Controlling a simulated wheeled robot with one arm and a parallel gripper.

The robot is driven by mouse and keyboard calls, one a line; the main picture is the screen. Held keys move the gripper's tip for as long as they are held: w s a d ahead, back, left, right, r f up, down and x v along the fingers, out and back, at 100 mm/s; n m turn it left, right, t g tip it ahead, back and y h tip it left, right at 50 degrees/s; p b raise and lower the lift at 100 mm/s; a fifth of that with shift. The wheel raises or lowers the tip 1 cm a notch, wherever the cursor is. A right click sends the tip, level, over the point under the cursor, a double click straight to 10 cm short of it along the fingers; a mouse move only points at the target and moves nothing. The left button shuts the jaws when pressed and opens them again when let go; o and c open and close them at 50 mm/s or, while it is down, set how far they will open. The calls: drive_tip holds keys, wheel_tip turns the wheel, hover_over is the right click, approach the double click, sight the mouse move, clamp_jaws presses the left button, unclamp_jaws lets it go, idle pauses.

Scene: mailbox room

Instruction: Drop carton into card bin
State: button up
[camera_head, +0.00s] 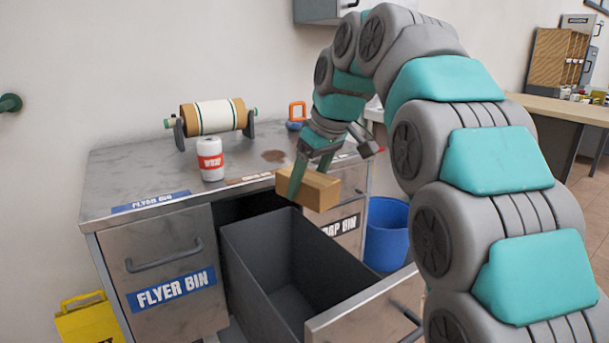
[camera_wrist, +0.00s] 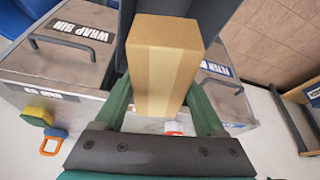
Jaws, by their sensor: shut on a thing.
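A plain brown carton (camera_head: 318,190) is held in the air by my gripper (camera_head: 298,180), above the back part of a pulled-out drawer. The wrist view shows the carton (camera_wrist: 165,60) between the two green fingers of my gripper (camera_wrist: 163,95). The open drawer (camera_head: 365,308) is the middle one of the metal cabinet. It has dark grey walls, and the part of its floor that shows is bare. The carton hides part of the drawer in the wrist view.
A shut drawer labelled FLYER BIN (camera_head: 165,289) is at the left, and the WRAP BIN drawer (camera_head: 345,225) is at the right. The metal top (camera_head: 135,175) holds a white can (camera_head: 210,158) and a paper roll (camera_head: 215,116). A blue bucket (camera_head: 386,235) stands at the right.

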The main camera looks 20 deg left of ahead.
drive_tip(key=shift+s+a+f, duration=0.1)
drive_tip(key=shift+a+f, duration=0.05)
drive_tip(key=shift+a, duration=0.2)
wheel_tip(320, 180, down, 6)
drive_tip(key=shift+r+b, duration=0.15)
drive_tip(key=shift+b, duration=0.6)
drive_tip(key=o, duration=1.3)
drive_tip(key=shift+d+r, duration=0.1)
drive_tip(key=shift+v, duration=3.8)
